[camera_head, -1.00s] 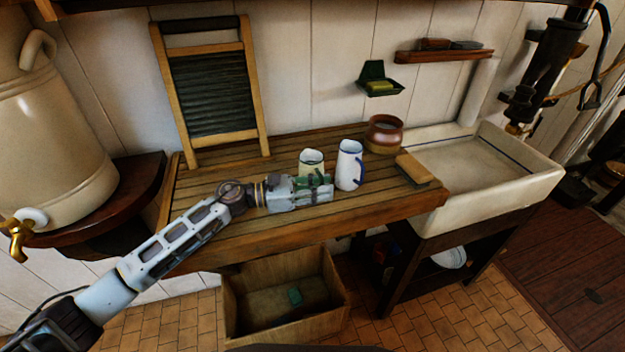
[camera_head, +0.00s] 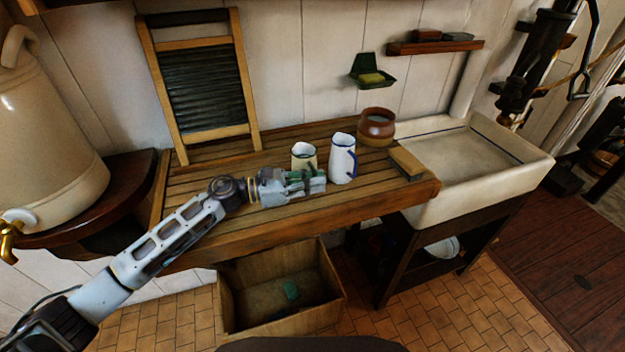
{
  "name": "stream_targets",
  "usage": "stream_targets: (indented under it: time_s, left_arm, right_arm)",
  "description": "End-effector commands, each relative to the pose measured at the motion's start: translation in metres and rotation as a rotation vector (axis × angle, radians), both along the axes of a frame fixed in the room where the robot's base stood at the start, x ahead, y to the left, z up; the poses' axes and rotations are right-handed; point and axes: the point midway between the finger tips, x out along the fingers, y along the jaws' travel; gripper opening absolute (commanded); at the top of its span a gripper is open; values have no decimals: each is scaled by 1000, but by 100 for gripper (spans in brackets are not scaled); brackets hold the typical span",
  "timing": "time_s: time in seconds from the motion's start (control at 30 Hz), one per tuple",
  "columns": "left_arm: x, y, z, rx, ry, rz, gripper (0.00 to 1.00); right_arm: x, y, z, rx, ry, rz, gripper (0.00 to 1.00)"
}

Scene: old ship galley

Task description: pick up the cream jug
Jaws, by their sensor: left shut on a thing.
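The cream jug (camera_head: 304,155) stands upright on the slatted wooden draining board, and its lower part is hidden behind my left gripper. My left gripper (camera_head: 308,182) reaches in from the left in front of the jug and is shut on it. The contact between fingers and jug is mostly hidden. A taller white jug with a blue rim and handle (camera_head: 343,160) stands close by on the right. My right gripper is not in view.
A brown pot (camera_head: 376,126) and a wooden-backed brush or block (camera_head: 406,164) lie right of the jugs, before the pale sink (camera_head: 515,178). A washboard (camera_head: 205,90) leans at the back left. An open wooden crate (camera_head: 232,305) sits below. The left of the draining board (camera_head: 195,190) is clear.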

Motion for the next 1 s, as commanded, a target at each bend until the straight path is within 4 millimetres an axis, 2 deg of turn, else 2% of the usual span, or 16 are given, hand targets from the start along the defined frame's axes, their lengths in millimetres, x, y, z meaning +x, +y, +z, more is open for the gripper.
stream_targets:
  time_s: [0.57,1.0]
  left_arm:
    - [1,0,19,0,-3,0,0]
    - [0,0,51,-1,-5,0,0]
  right_arm:
    - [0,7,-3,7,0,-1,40]
    - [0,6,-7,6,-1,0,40]
